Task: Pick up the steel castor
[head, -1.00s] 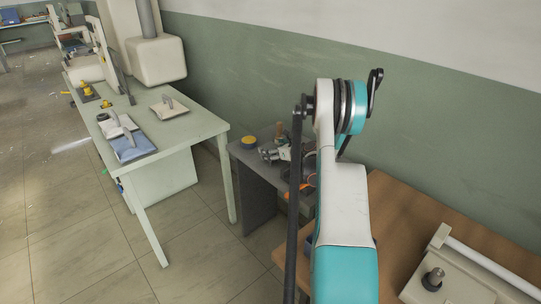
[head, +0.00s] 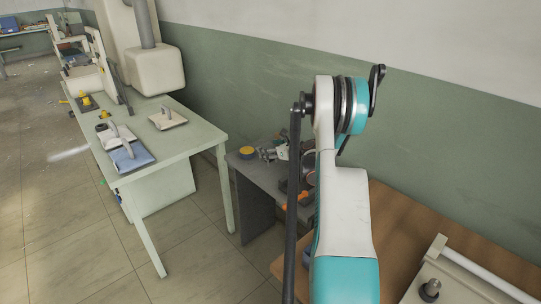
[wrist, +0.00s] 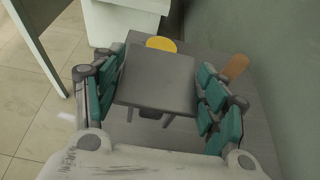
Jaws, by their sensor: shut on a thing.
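The steel castor (wrist: 155,80) shows in the wrist view as a grey, flat, roughly square plate, with thin metal legs and a small dark part below its near edge. My gripper (wrist: 157,92) has its teal-padded fingers on the left and right sides of the plate and is shut on it. The castor is over the dark grey table (wrist: 262,125); I cannot tell whether it still touches the top. In the head view my arm hides much of the gripper and the castor.
The green wall (head: 260,90) is close behind. A pale workbench (head: 185,128) stands left, a brown wooden table (head: 420,225) right.

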